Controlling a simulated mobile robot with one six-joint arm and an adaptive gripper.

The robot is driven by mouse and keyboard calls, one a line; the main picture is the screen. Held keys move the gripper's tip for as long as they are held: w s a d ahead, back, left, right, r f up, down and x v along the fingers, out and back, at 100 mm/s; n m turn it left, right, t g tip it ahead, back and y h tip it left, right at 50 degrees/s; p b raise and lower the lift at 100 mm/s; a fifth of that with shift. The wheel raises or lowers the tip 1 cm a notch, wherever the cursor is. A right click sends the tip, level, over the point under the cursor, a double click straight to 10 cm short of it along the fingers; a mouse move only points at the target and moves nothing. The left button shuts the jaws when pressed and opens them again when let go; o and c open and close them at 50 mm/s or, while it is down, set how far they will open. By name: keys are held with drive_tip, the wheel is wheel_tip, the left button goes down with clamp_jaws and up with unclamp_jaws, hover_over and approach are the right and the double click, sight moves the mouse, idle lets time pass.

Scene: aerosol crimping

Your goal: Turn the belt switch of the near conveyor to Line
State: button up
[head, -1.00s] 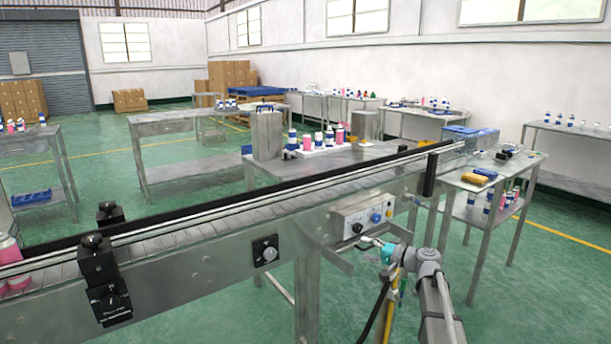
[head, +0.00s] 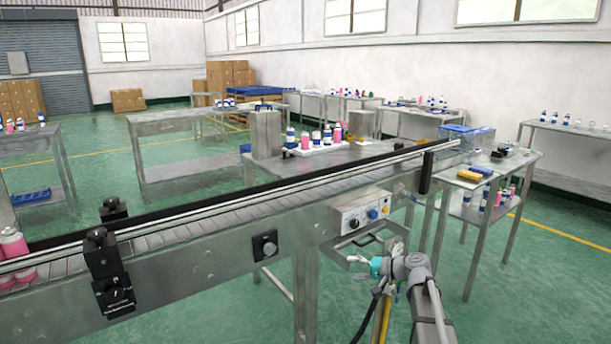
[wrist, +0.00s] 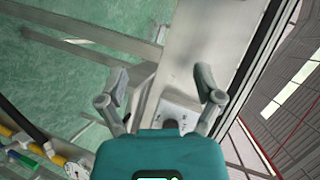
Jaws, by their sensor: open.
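The near conveyor (head: 205,268) runs across the head view from lower left to upper right. A grey control box (head: 340,224) on its near side carries a black knob (head: 354,224), a blue knob (head: 373,214) and another small control. Their labels and settings are too small to read. My gripper (head: 356,261) is open and empty, just below and in front of this box. In the wrist view, my gripper's fingers (wrist: 160,88) are spread apart, with a pale box face (wrist: 182,112) and a dark knob (wrist: 171,126) beyond them, partly hidden by the teal gripper body.
A separate black plate with a round silver knob (head: 266,246) is on the conveyor's side, left of the box. Black sensor blocks (head: 103,258) and pink bottles (head: 12,244) are farther left. A steel table (head: 475,180) stands at right. Green floor lies below the conveyor.

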drive_tip(key=s+d+f+n+g+h+p, duration=0.1)
drive_tip(key=s+f+g+h, duration=0.35)
drive_tip(key=s, duration=0.75)
drive_tip(key=s+d+f+n+g+h, duration=0.1)
drive_tip(key=s+f+n+g+h, duration=0.1)
drive_tip(key=s+f+h, duration=0.85)
wheel_tip(320, 180, up, 25)
drive_tip(key=s+y+p, duration=0.2)
drive_tip(key=p, duration=2)
drive_tip(key=shift+s+d, duration=0.15)
drive_tip(key=shift+f, duration=0.1)
